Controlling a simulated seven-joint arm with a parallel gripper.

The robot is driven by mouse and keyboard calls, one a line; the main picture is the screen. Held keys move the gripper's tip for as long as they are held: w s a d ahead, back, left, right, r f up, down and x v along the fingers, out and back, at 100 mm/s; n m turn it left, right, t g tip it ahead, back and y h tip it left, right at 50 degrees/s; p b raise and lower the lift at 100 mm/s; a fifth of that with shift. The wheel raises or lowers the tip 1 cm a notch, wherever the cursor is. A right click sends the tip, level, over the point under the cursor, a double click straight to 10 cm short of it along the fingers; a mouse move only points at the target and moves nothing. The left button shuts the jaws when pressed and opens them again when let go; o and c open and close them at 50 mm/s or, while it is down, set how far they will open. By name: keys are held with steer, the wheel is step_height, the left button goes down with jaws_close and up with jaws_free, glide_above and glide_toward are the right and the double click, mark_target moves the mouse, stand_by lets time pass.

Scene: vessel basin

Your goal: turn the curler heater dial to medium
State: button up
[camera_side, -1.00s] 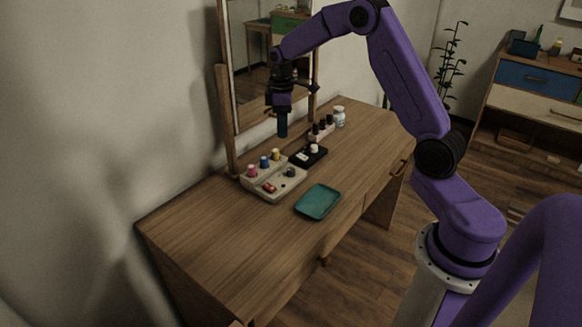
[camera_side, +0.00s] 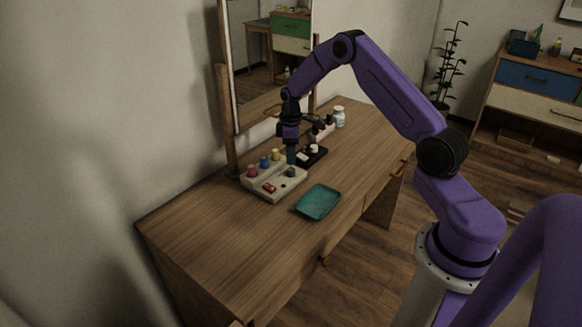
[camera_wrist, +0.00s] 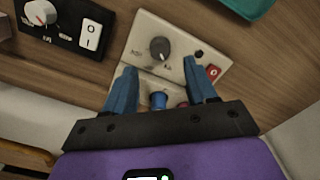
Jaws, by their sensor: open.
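The curler heater is a beige box (camera_side: 281,186) on the dresser, with pink, blue and yellow curlers standing along its back. Its dark grey dial (camera_side: 290,172) is on the right part of its top. In the wrist view the dial (camera_wrist: 160,48) has a light pointer mark and small printed marks around it, too small to read. A red switch (camera_wrist: 213,72) sits to its right. My gripper (camera_side: 291,160) is above the dial, pointing down. In the wrist view its two blue fingers (camera_wrist: 160,65) are apart and empty, with the dial lying just beyond the gap between the tips.
A black box (camera_wrist: 70,38) with a white dial and white switch stands close beside the heater. Nail-polish bottles (camera_side: 322,130) and a white jar (camera_side: 339,117) stand behind it. A teal tray (camera_side: 318,202) lies in front. The mirror rises behind; the dresser's left front is clear.

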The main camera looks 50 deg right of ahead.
mark_target(291, 170)
steer(key=shift+f, duration=3.05)
steer(key=c, duration=1.1)
